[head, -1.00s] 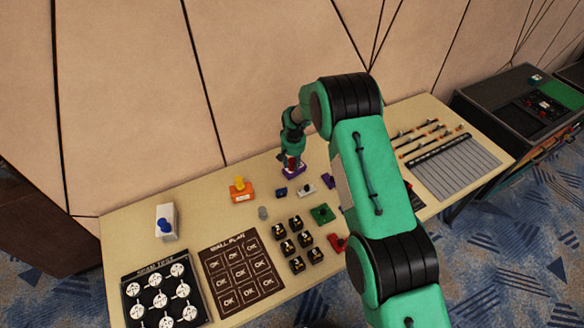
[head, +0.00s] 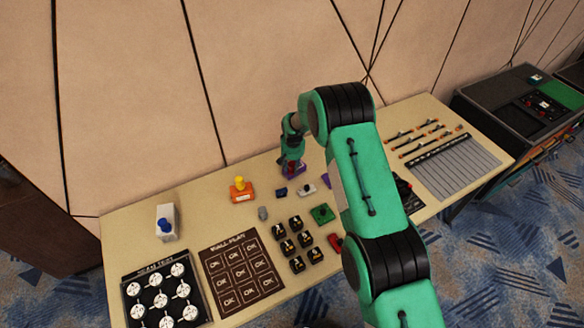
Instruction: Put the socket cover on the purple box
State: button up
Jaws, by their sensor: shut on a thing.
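That piece is hidden behind the fingers and too small to make out. I cannot tell whether it touches the box.
An orange box with a yellow knob (head: 240,191) stands to the left, and a white box with a blue knob (head: 166,225) farther left. Several black blocks (head: 294,240) stand nearer.

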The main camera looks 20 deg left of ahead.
aim_at(293, 166)
jog(key=shift+f, duration=0.3)
jog(key=o, duration=0.8)
jog(key=shift+r, duration=0.2)
jog(key=shift+s+d+r, duration=0.1)
jog(key=shift+s+r, duration=0.1)
jog(key=shift+r, duration=1.8)
jog(key=shift+s+d+r, duration=0.1)
jog(key=shift+s+r, duration=0.05)
jog(key=shift+r, duration=1.8)
jog(key=shift+s+d+r, duration=0.1)
jog(key=shift+s+r, duration=0.1)
jog(key=shift+r, duration=1.8)
